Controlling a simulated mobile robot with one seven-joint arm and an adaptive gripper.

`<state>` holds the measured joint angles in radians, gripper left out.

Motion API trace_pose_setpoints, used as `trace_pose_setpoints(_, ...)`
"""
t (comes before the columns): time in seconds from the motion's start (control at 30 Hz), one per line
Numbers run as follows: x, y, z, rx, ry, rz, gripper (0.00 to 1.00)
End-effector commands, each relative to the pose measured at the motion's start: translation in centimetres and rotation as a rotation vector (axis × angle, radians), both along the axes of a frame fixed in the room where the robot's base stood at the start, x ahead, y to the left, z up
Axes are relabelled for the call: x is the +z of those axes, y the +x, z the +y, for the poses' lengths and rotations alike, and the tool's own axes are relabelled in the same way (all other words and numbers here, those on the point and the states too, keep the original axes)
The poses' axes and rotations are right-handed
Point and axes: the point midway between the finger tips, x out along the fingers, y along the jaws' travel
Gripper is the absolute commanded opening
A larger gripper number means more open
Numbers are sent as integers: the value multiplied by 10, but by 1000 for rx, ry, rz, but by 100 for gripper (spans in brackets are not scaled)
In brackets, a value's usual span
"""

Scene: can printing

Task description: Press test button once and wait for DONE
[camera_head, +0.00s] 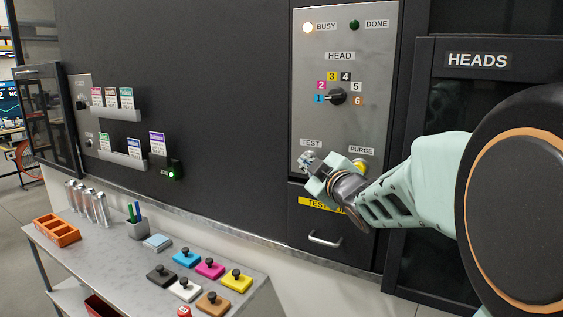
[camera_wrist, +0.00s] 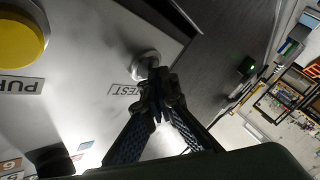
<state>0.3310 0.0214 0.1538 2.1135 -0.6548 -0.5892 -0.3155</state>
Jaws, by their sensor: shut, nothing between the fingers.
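The grey control panel (camera_head: 312,75) carries a TEST button, a PURGE button and two lamps. The BUSY lamp (camera_head: 308,27) glows bright and the DONE lamp (camera_head: 354,25) is dark green, unlit. My gripper (camera_head: 309,166) is shut and empty, its fingertips at the TEST button. In the wrist view the silver rim of the TEST button (camera_wrist: 144,62) shows just past the closed fingertips (camera_wrist: 156,78). The fingers hide part of the button, and I cannot tell whether it is pressed in. The TEST label (camera_head: 311,143) is above it.
The yellow PURGE button (camera_head: 360,165) is close to the right of my gripper. The head selector knob (camera_head: 338,97) is higher on the panel. A drawer handle (camera_head: 324,240) lies below. A table (camera_head: 110,240) with coloured blocks stands at lower left.

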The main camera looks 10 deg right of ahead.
Motion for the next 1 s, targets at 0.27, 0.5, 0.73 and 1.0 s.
trace_pose_setpoints(0.27,0,2,-2,-2,1,1,0)
trace_pose_setpoints(0.5,-1,1,-2,-2,1,1,0)
trace_pose_setpoints(0.73,-2,-8,5,-3,1,0,0)
trace_pose_setpoints(1.0,-2,-20,13,-1,1,0,0)
